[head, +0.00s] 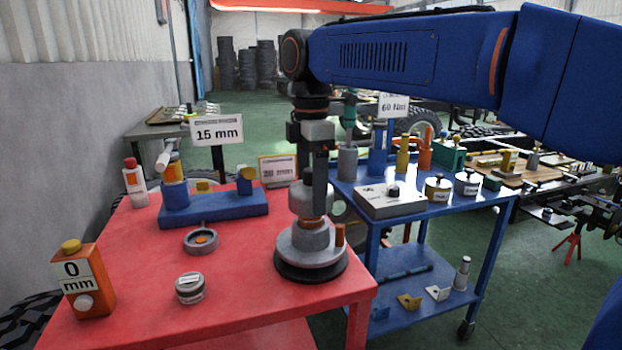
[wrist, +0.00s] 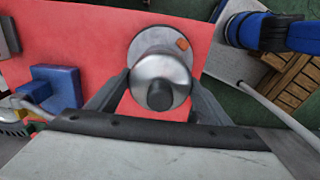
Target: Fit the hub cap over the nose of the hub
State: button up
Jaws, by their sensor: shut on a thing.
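My gripper (head: 312,205) is over the hub at the right end of the red table. In the wrist view my gripper (wrist: 160,84) has a finger on each side of a shiny metal dome with a dark knob, which I take as the hub cap (wrist: 173,70), and is shut on it. The hub (head: 300,250) is a grey round flange on a dark base, with an orange peg at its right. The hub's pale flange (wrist: 140,42) shows beyond the cap in the wrist view. The cap hides the nose; I cannot tell whether it is seated.
On the red table (head: 250,290) are a grey ring (head: 201,248), a small round tin (head: 190,290), an orange container (head: 95,285), a white bottle (head: 135,185) and a blue fixture (head: 225,212). A blue cart (head: 430,208) holding several items stands to the right.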

aim_at(311, 213)
jog(key=shift+f, duration=0.8)
jog(key=shift+f, duration=2.05)
dwell(1.0)
jog(key=o, duration=1.2)
jog(key=shift+o, duration=0.2)
notch_tip(311, 213, up, 17)
jog(key=shift+r, duration=0.2)
